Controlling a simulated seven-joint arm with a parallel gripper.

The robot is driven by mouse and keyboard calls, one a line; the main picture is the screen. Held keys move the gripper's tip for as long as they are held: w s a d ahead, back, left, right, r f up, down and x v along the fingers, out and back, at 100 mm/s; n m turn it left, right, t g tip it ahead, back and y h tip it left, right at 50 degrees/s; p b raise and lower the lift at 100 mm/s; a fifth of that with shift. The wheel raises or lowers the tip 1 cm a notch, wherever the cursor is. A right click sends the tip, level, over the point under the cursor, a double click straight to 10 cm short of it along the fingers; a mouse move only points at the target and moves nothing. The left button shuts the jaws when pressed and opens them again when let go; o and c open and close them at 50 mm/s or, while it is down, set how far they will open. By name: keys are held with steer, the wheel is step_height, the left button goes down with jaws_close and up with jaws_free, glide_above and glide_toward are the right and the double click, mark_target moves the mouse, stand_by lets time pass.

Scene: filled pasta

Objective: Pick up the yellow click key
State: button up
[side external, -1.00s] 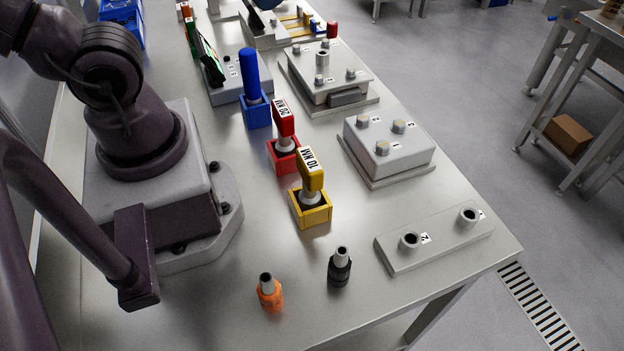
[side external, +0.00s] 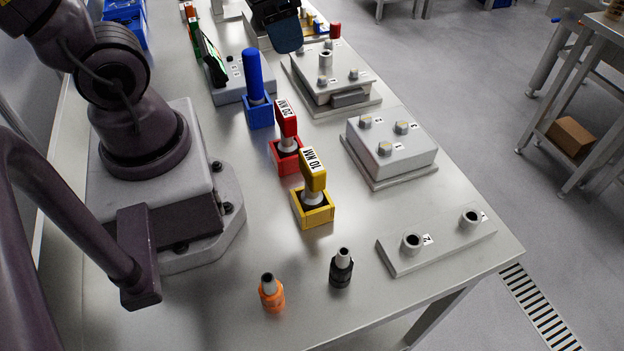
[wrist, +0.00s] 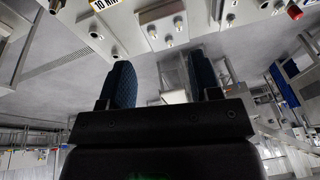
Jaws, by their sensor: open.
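The yellow click key (side external: 313,172) is labelled 10 NM and stands upright in a yellow square holder (side external: 314,214) on the table. In the wrist view only a bit of the yellow key (wrist: 103,4) shows at the top edge. My gripper (side external: 285,36) is at the top of the side view, beyond the key and above the far part of the table, well apart from the key. In the wrist view my gripper (wrist: 163,85) has its two dark blue fingers spread with nothing between them.
A red 20 NM key (side external: 287,125) and a blue-handled tool (side external: 255,75) stand in holders behind the yellow one. Grey bolt blocks (side external: 390,150) are to the right. An orange (side external: 271,293) and a black socket (side external: 341,268) stand in front.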

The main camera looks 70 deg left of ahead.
steer(key=d+f+m+g, duration=0.3)
steer(key=f+m, duration=0.3)
steer(key=m+h, duration=0.1)
steer(key=m, duration=0.8)
glide_above(310, 160)
step_height(310, 160, down, 3)
steer(key=shift+s+a+f, duration=0.1)
steer(key=shift+s, duration=0.05)
steer(key=shift+m, duration=0.8)
step_height(310, 160, down, 6)
steer(key=shift+f, duration=0.2)
steer(key=shift+w+f, duration=0.15)
steer(key=shift+f, duration=1.45)
steer(key=shift+w+f, duration=0.15)
steer(key=shift+f, duration=1.45)
jaws_close()
